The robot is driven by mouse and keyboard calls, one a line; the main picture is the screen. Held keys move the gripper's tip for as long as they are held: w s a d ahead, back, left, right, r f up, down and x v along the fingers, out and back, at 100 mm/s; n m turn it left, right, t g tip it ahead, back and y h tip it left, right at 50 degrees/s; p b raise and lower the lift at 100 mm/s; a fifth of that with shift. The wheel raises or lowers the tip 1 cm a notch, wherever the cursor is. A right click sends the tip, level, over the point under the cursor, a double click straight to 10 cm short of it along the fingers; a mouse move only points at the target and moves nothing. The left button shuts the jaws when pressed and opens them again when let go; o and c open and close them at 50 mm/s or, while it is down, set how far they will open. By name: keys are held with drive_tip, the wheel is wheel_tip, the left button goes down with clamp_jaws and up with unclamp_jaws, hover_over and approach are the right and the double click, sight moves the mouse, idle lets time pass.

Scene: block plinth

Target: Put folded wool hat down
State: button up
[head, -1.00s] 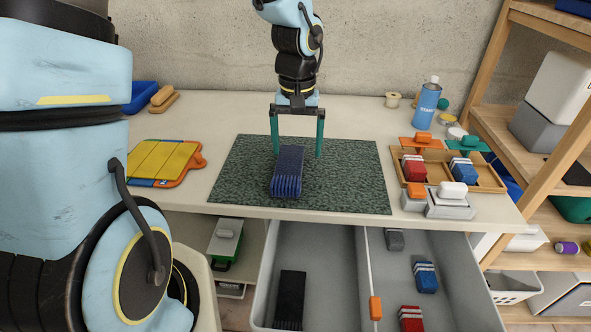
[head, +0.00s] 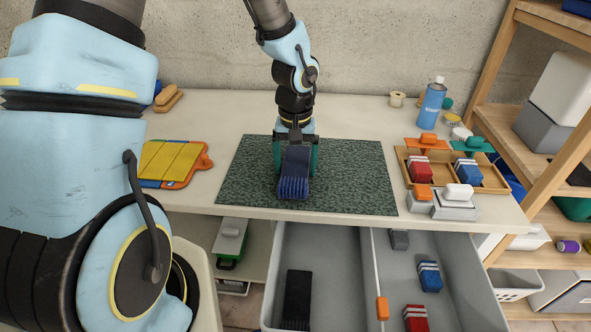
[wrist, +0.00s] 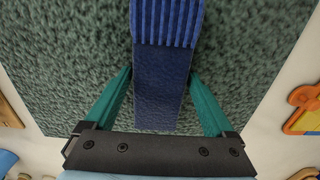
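The folded wool hat (head: 294,180) is a dark blue, ribbed bundle lying on the green-grey mat (head: 350,180) on the table. My gripper (head: 296,168) is down over its far part, with one teal finger on each side. In the wrist view, the fingertips (wrist: 159,70) meet both edges of the hat, and its ribbed end (wrist: 168,22) reaches past them. The gripper looks shut on the hat. The hat rests at mat level, with no visible gap under it.
An open grey drawer (head: 372,245) below the table edge holds a black ribbed bundle (head: 296,300) on the left and blue and red bundles on the right. A wooden tray (head: 492,180) stands right of the mat, a yellow-orange board (head: 170,165) left. The mat around the hat is clear.

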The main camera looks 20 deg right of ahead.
drive_tip(key=c, duration=1.2)
drive_tip(key=shift+r, duration=0.1)
